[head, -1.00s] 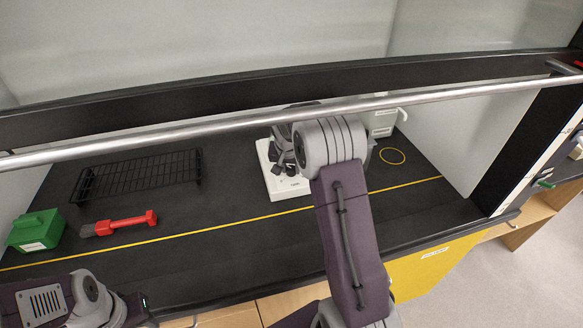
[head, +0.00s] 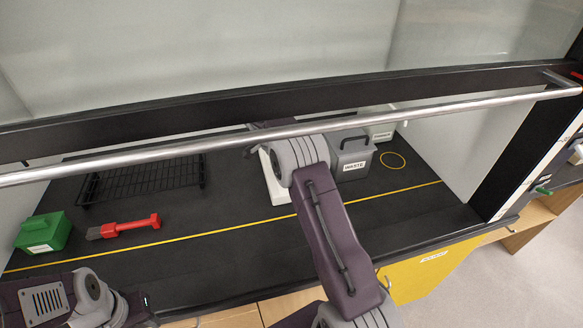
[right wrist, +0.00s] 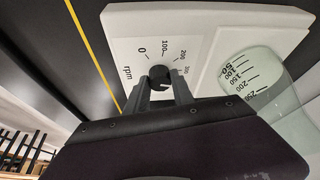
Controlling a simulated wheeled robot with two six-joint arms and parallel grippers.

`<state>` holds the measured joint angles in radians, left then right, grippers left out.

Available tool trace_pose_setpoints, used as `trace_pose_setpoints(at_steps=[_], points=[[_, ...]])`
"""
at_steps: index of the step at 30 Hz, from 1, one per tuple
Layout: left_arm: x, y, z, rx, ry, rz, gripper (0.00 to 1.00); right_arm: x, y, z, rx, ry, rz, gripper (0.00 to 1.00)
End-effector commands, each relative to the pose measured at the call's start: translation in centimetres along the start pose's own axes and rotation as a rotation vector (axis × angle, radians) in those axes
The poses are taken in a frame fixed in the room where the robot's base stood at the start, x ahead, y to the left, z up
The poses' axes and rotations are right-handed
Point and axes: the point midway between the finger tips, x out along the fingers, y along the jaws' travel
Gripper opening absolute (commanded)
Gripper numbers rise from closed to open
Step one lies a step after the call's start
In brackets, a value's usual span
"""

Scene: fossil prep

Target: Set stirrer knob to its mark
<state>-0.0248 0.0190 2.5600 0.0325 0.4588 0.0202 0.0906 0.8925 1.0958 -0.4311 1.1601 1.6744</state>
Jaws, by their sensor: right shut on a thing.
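The white stirrer (head: 276,186) stands on the dark bench, mostly hidden behind my right arm in the head view. In the right wrist view its panel (right wrist: 128,30) shows a dial marked 0, 100, 200, 300 and "rpm". The small dark knob (right wrist: 160,73) sits beside these numbers. My right gripper (right wrist: 161,84) is shut on the knob, one finger on each side. I cannot tell clearly where the knob points, and I cannot make out a separate target mark. My left arm is at the lower left of the head view; its fingers are not visible.
A glass beaker (right wrist: 252,75) is by the dial. A grey waste box (head: 352,160) stands right of the stirrer. A black rack (head: 140,178), red-handled brush (head: 130,226) and green box (head: 43,233) are at left. A metal bar (head: 440,105) crosses in front.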

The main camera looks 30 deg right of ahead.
Motion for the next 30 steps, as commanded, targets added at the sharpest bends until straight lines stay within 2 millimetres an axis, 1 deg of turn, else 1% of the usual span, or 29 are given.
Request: trace_pose_setpoints(at_steps=[1,12,21,30], points=[[-1.1,0.0,-0.1,0.000,0.000,0.000,0.36,-0.5,-0.1,-0.1,0.035,-0.001,0.014,0.00],[-4.4,0.1,-0.5,0.000,0.000,0.000,0.36,-0.4,-0.3,-0.1,0.278,-0.003,0.113,0.00],[-5.6,0.1,-0.6,0.000,0.000,0.000,0.36,-0.2,-0.3,-0.1,0.374,-0.002,0.152,0.00],[-5.7,0.1,-0.6,0.000,0.000,0.000,0.36,-0.1,-0.4,0.0,0.394,-0.003,0.159,0.00]])
